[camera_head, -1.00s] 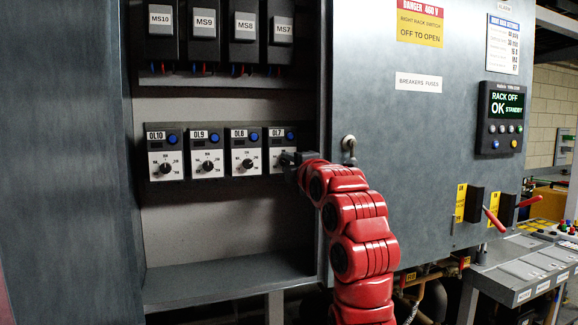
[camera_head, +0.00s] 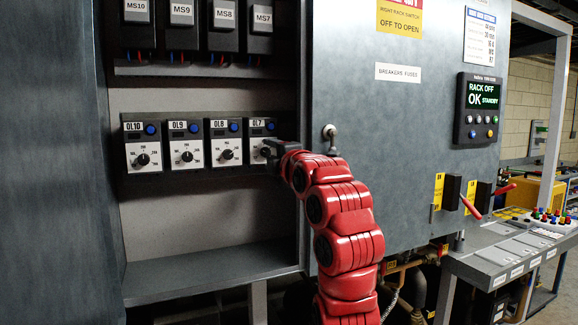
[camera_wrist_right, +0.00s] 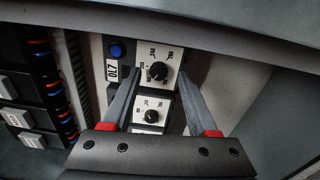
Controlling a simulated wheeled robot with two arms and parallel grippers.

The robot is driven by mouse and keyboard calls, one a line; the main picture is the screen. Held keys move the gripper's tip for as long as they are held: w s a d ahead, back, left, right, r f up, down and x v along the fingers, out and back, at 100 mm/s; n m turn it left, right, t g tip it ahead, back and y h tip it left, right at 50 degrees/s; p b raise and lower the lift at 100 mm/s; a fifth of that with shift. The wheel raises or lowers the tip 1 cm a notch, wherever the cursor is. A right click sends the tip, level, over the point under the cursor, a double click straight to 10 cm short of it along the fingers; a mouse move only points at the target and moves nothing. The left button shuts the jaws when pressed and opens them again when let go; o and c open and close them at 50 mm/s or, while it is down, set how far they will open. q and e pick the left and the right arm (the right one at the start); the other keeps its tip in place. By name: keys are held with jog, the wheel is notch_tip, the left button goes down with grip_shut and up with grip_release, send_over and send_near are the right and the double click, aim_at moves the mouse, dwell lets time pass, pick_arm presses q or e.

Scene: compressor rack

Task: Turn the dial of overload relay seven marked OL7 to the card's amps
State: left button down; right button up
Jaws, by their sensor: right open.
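Overload relay OL7 (camera_head: 257,127) is the rightmost of the row of relays in the open rack bay. It has a blue button, a white scale plate and a black dial (camera_wrist_right: 157,71). My right gripper (camera_head: 272,150) is at the front of OL7 and partly hides its dial in the head view. In the right wrist view, my right gripper (camera_wrist_right: 158,76) is open, with one finger on each side of the OL7 dial. I cannot tell whether the fingers touch it. The settings card (camera_head: 480,36) hangs at the upper right; its print is too small to read. My left gripper is not in view.
Relay OL8 (camera_head: 222,128) stands close beside OL7; its dial (camera_wrist_right: 152,115) shows between my fingers. Starter MS7 (camera_head: 260,30) is above. The bay's right edge and grey door (camera_head: 400,130) with a key lock (camera_head: 330,133) are near my right arm. The bay below is empty.

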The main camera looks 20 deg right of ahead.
jog(key=s+b, duration=0.4)
jog(key=s, duration=1.2)
jog(key=shift+d+f, duration=0.2)
jog(key=shift+d, duration=0.2)
jog(key=shift+f, duration=0.1)
